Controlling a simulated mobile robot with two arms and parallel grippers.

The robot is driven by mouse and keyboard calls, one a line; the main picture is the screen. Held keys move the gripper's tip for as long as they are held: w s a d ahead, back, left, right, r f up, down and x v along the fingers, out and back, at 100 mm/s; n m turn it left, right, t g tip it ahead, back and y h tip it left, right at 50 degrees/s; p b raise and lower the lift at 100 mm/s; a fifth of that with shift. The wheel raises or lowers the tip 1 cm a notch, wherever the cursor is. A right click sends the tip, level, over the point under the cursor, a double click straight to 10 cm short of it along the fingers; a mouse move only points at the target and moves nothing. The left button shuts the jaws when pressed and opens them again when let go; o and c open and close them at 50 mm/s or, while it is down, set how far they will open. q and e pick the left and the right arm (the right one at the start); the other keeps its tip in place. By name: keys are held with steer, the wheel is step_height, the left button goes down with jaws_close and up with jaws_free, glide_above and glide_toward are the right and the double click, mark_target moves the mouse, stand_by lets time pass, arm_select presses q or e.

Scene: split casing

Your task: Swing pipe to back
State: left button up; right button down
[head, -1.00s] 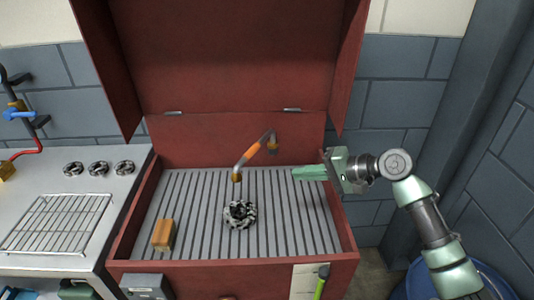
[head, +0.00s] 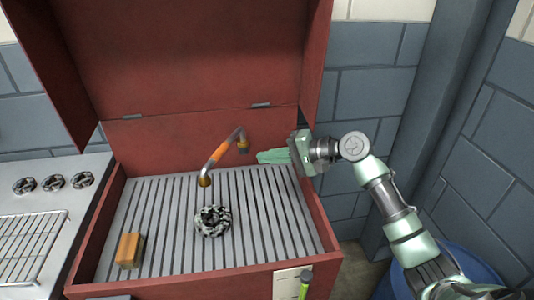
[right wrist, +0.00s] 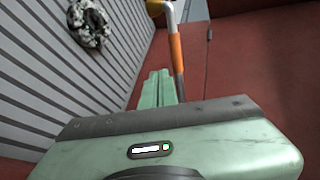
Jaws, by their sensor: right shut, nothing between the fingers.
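The pipe (head: 219,152) is a grey bent tube with an orange grip and brass ends. It rises from the back wall of the red box and reaches forward over the slatted floor. It also shows in the right wrist view (right wrist: 176,54), just beyond the fingertips. My right gripper (head: 262,156) is shut and empty, pointing left, just right of the pipe's back end. Its green fingers show in the right wrist view (right wrist: 158,88). I cannot tell whether they touch the pipe. My left gripper is not in view.
The red box (head: 325,240) has its lid (head: 190,50) raised. A black and white ring-shaped knob (head: 212,221) and an orange-brown block (head: 130,250) sit on the slatted floor (head: 265,250). A stove top with a wire rack (head: 28,240) stands at the left. A blue barrel (head: 470,265) stands at the right.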

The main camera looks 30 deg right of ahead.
steer(key=r+p+x, duration=0.2)
steer(key=x, duration=0.8)
steer(key=shift+w+a, duration=0.3)
steer(key=shift+f, duration=0.1)
